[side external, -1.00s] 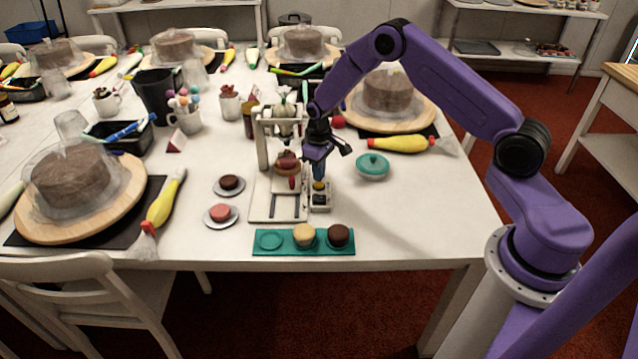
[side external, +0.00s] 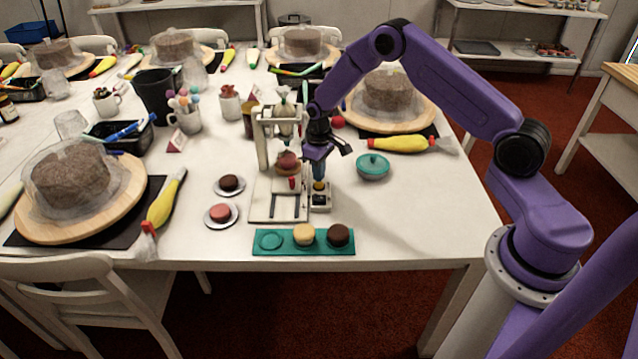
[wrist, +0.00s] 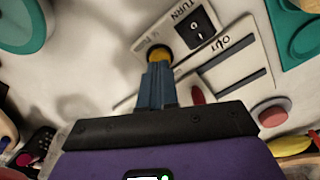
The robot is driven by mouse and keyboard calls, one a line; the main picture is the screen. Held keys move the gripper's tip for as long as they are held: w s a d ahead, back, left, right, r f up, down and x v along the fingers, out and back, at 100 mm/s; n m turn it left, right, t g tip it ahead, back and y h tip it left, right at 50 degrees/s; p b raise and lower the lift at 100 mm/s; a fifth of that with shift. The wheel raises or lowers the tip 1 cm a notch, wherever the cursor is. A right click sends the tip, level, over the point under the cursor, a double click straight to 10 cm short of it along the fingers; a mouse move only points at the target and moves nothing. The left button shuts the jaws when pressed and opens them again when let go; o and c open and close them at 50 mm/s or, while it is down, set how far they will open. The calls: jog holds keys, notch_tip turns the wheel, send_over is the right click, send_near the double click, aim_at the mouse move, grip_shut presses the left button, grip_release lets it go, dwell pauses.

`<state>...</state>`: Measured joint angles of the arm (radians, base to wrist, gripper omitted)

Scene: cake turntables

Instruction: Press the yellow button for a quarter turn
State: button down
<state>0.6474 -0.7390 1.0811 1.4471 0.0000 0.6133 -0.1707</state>
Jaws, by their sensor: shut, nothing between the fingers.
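The yellow button (wrist: 160,55) sits on a small pale control box (side external: 320,202) labelled TURN, with a black switch (wrist: 196,33) beside it. My gripper (side external: 319,178) points down over the box. Its blue fingers (wrist: 157,75) are shut together and empty. Their tips are at the button and cover part of it; they appear to touch it, but I cannot tell how far it is pressed. Left of the box is a white stand (side external: 263,150) with a small pink-topped cake (side external: 288,161) in it. A red piece (side external: 292,183) shows in front of the cake.
A teal tray (side external: 270,251) with two cakes lies at the front edge. Two small plates with cakes (side external: 221,215) (side external: 229,184) are to the left. A yellow piping bag (side external: 398,144) lies behind the bowl.

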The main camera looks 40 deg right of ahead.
jog(key=shift+f, duration=0.2)
dwell(0.4)
jog(key=shift+f, duration=0.85)
jog(key=shift+r, duration=3.5)
